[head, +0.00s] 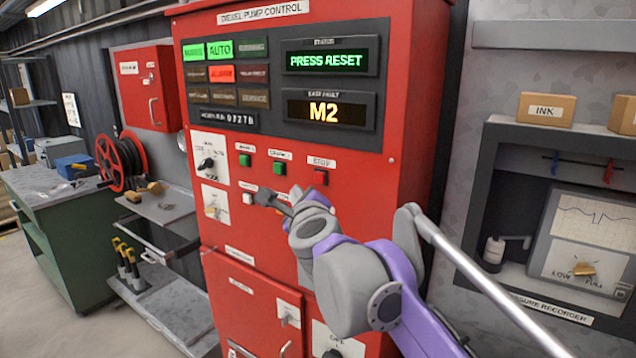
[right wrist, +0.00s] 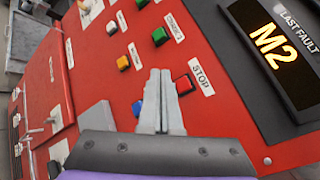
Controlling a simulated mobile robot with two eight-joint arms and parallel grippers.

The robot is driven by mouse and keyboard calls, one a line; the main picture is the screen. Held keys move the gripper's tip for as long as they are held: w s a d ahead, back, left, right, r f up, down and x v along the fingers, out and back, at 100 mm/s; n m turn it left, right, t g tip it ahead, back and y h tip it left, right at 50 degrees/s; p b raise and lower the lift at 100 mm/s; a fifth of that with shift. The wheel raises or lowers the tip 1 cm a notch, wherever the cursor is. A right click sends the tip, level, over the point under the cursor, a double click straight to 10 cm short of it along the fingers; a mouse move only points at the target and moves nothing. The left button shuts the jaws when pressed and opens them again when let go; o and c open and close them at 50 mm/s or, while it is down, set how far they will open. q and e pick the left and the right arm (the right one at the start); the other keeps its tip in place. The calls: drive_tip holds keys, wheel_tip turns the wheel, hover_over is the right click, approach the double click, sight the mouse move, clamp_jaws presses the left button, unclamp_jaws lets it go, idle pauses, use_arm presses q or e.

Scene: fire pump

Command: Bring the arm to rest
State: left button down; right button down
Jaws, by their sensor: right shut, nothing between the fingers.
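My right gripper (head: 268,198) is in front of the red diesel pump control cabinet (head: 400,110), close to the lower button row. Its fingers are shut and empty; in the right wrist view the two fingertips (right wrist: 160,80) lie together and point at the panel between the buttons. I cannot tell whether they touch the panel. The purple and grey right arm comes in from the lower right. The status display (head: 326,61) reads PRESS RESET and the last fault display (head: 325,109) reads M2. My left gripper is not in view.
A red STOP button (head: 320,177) and green buttons sit on the panel near the gripper. At right is a pressure recorder (head: 580,240) in a grey housing, with an INK box (head: 546,109) on top. At left are a hose reel (head: 121,162) and green workbench (head: 60,215).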

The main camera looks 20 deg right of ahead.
idle(0.6)
drive_tip(key=s+a+f+n+g+y+p, duration=0.1)
drive_tip(key=s+a+f+n+g+y, duration=0.15)
drive_tip(key=s+f+n, duration=0.5)
drive_tip(key=s+a+f+n+g+y, duration=0.25)
drive_tip(key=s+f+n, duration=0.25)
drive_tip(key=f+n, duration=0.5)
drive_tip(key=s+d+f+n+g+h, duration=0.1)
drive_tip(key=s+d+f+n+g, duration=0.1)
drive_tip(key=s+f, duration=0.5)
drive_tip(key=s+d+f+n+g+h, duration=0.1)
drive_tip(key=s+d+f+n+g, duration=0.1)
drive_tip(key=s+f+n, duration=0.2)
drive_tip(key=s+d+f+n+g+h, duration=0.1)
drive_tip(key=s+f+n, duration=0.3)
drive_tip(key=s+f, duration=0.6)
wheel_tip(320, 180, down, 2)
drive_tip(key=shift+d+f+g+p, duration=0.1)
drive_tip(key=shift+d+g+p, duration=0.3)
drive_tip(key=shift+d+g, duration=0.4)
